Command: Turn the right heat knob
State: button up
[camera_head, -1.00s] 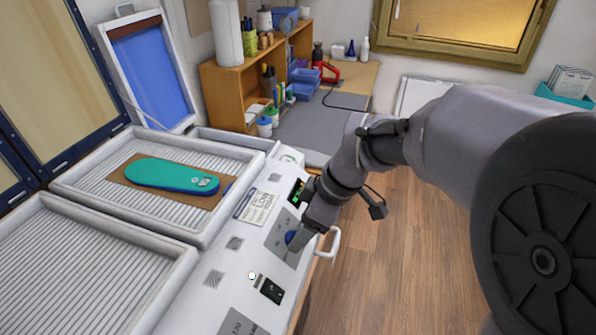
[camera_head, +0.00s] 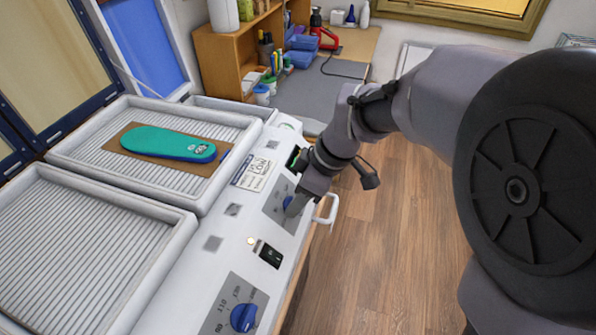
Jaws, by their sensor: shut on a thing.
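The blue right heat knob (camera_head: 287,202) sits on a grey dial plate (camera_head: 272,209) on the white control panel of the machine. My gripper (camera_head: 292,207) is shut on this knob, reaching down from the right. The gripper hides much of the knob and part of its dial.
A teal insole (camera_head: 165,143) lies on a brown sheet in the right ribbed tray (camera_head: 75,165). The left ribbed tray (camera_head: 180,225) is empty. A black switch (camera_head: 270,254) lies between the knobs. A white handle (camera_head: 331,210) sticks out beside my gripper. Wood floor is clear at right.

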jog(key=m, duration=0.1)
jog(key=m+g+p, duration=0.1)
jog(key=m, duration=0.1)
jog(key=shift+w+d+m+y, duration=0.2)
jog(key=shift+m+y, duration=0.1)
jog(key=shift+y, duration=0.1)
jog(key=m, duration=0.2)
jog(key=m+g+y+p, duration=0.1)
jog(key=m, duration=0.1)
jog(key=shift+w+d, duration=0.1)
jog(key=shift+w, duration=0.1)
jog(key=m, duration=0.2)
jog(key=m+y+p, duration=0.1)
jog(key=m, duration=0.1)
jog(key=shift+d+f+g, duration=0.2)
jog(key=shift+g, duration=0.2)
jog(key=shift+d+f+m+y, duration=0.15)
jog(key=shift+m+y, duration=0.85)
jog(key=shift+m, duration=1.2)
jog(key=o, duration=1.4)
